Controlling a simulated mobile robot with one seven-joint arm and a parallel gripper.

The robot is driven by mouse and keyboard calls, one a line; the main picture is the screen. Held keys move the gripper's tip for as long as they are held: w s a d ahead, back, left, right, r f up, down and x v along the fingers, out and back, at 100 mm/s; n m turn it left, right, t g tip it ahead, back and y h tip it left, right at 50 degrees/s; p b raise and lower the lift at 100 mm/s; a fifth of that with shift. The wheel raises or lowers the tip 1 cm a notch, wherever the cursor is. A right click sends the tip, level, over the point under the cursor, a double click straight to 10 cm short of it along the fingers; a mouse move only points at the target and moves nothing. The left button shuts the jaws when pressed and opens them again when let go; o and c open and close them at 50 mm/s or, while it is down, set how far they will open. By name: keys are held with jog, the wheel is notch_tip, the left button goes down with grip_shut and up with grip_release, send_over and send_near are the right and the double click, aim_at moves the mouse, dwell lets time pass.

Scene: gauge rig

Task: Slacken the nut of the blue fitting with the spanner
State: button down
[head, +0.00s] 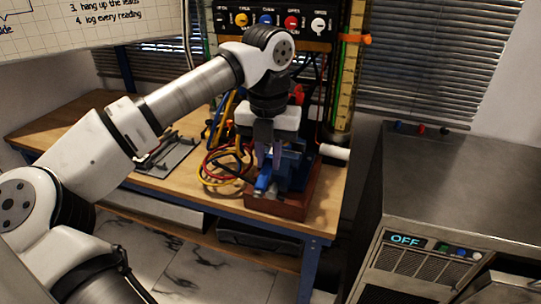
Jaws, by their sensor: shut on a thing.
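My gripper (268,160) points down over the blue fitting (290,172), which stands on a red-brown base (280,206) near the front right of the wooden bench. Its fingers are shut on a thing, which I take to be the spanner. The spanner is too small and too hidden by the fingers to make out clearly. A blue bar with a pale end (263,183) sticks out toward the front, just below the fingers. The nut is hidden, and I cannot tell whether the spanner is seated on it.
Red, yellow and blue leads (222,165) lie coiled left of the base. A grey metal tray (170,155) is farther left on the bench (185,182). A control panel (275,20) and tall gauge tube (345,85) stand behind. A steel cabinet (450,185) stands right, across a gap.

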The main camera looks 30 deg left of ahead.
aim_at(270, 157)
jog(key=shift+w+a+f+b, duration=0.1)
jog(key=shift+w+f+b, duration=0.15)
jog(key=shift+f+b, duration=0.25)
jog(key=shift+w+a+f+b, duration=0.1)
jog(key=shift+w+f+b, duration=0.2)
jog(key=shift+f, duration=0.35)
jog(key=shift+w+f+b, duration=0.15)
jog(key=shift+f+b, duration=0.3)
jog(key=shift+f, duration=0.15)
jog(key=shift+w, duration=0.1)
jog(key=shift+w+a, duration=0.2)
jog(key=shift+w, duration=0.3)
jog(key=shift+w+a, duration=0.15)
jog(key=shift+w, duration=0.35)
jog(key=shift+w+a+p, duration=0.15)
jog(key=shift+w+p, duration=0.05)
jog(key=shift+w, duration=0.3)
jog(key=shift+w+a+p, duration=0.15)
jog(key=shift+w+p, duration=0.05)
jog(key=shift+w, duration=0.3)
dwell(1.0)
jog(key=c, duration=1.8)
grip_release()
jog(key=shift+c, duration=0.2)
grip_shut()
